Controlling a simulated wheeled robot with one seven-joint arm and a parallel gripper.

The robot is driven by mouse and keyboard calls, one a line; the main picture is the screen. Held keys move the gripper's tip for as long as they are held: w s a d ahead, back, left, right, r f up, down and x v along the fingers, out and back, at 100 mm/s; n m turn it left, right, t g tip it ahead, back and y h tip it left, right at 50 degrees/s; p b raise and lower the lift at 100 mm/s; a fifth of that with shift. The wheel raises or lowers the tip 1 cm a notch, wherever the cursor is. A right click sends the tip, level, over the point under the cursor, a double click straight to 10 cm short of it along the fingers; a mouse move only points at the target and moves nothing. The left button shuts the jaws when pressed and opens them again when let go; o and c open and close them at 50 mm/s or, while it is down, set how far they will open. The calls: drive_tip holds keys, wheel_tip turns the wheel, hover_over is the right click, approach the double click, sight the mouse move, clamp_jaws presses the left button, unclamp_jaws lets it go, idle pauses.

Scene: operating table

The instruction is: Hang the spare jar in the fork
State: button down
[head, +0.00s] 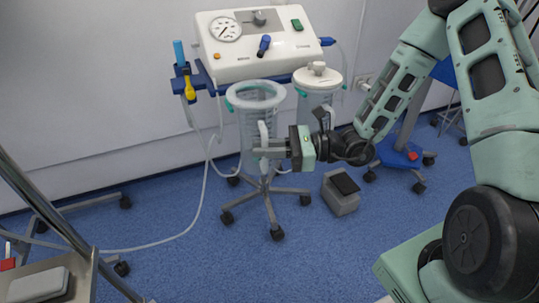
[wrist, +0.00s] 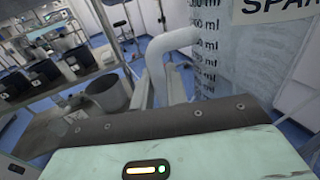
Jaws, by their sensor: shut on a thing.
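The spare jar (head: 257,97) is a clear, open-topped jar with a wide rim, upright at the left front of the suction unit (head: 256,45). My gripper (head: 270,149) is shut on its upright handle, on the side facing me. In the wrist view the jar's wall (wrist: 245,65) shows ml marks and a partly cut-off label, with the white handle (wrist: 160,58) beside it. Teal fork tips (head: 229,106) show beside the jar's rim. The rest of the fork is hidden, so I cannot tell whether the rim rests in it.
A lidded jar (head: 316,82) hangs close to the right of the spare jar. A wheeled stand (head: 268,190) is below, with a grey pedal box (head: 341,191) on the floor. A pale tube (head: 205,185) loops at the left. Blue floor (head: 170,260) is clear in front.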

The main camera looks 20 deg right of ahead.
drive_tip(key=shift+w+f+b, duration=0.1)
drive_tip(key=shift+w+b, duration=0.5)
drive_tip(key=shift+w, duration=1.35)
drive_tip(key=shift+w+f, duration=0.1)
drive_tip(key=shift+f, duration=0.6)
drive_tip(key=c, duration=1.3)
unclamp_jaws()
drive_tip(key=p+v, duration=0.4)
drive_tip(key=v, duration=1.3)
drive_tip(key=shift+d+f, duration=0.1)
drive_tip(key=shift+d, duration=0.1)
